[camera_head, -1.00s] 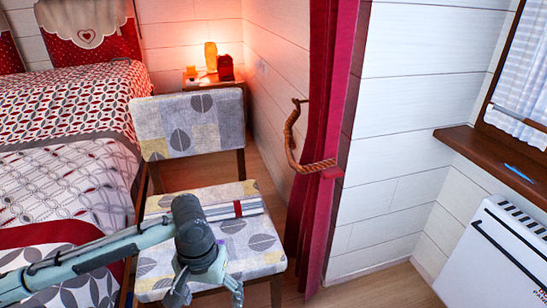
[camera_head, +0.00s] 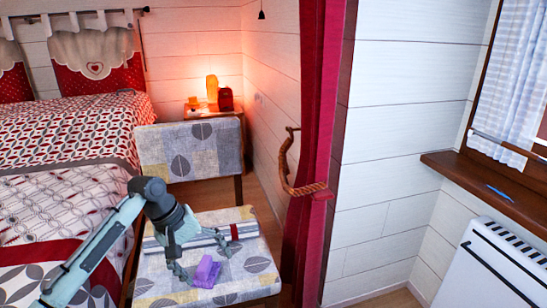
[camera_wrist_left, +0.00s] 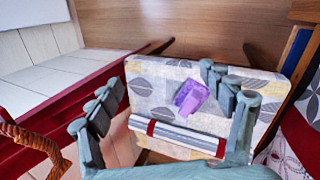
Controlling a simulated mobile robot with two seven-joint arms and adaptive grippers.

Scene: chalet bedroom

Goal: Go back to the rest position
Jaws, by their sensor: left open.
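My left gripper (camera_head: 202,256) is above the front of the patterned chair seat (camera_head: 258,266), its fingers spread and nothing between them that it grips. A purple object (camera_head: 207,273) lies on the seat just below the fingers. In the left wrist view the open gripper (camera_wrist_left: 160,95) has its fingers wide apart, and the purple object (camera_wrist_left: 191,98) lies on the seat beyond them, nearer the right-hand fingers. My right gripper is in neither view.
A grey-white item with a red band (camera_head: 235,232) lies across the seat behind the purple object. A bed (camera_head: 80,150) stands at left. A red curtain (camera_head: 312,150) with a rope tieback (camera_head: 290,170) hangs right of the chair. A white heater (camera_head: 490,265) stands at right.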

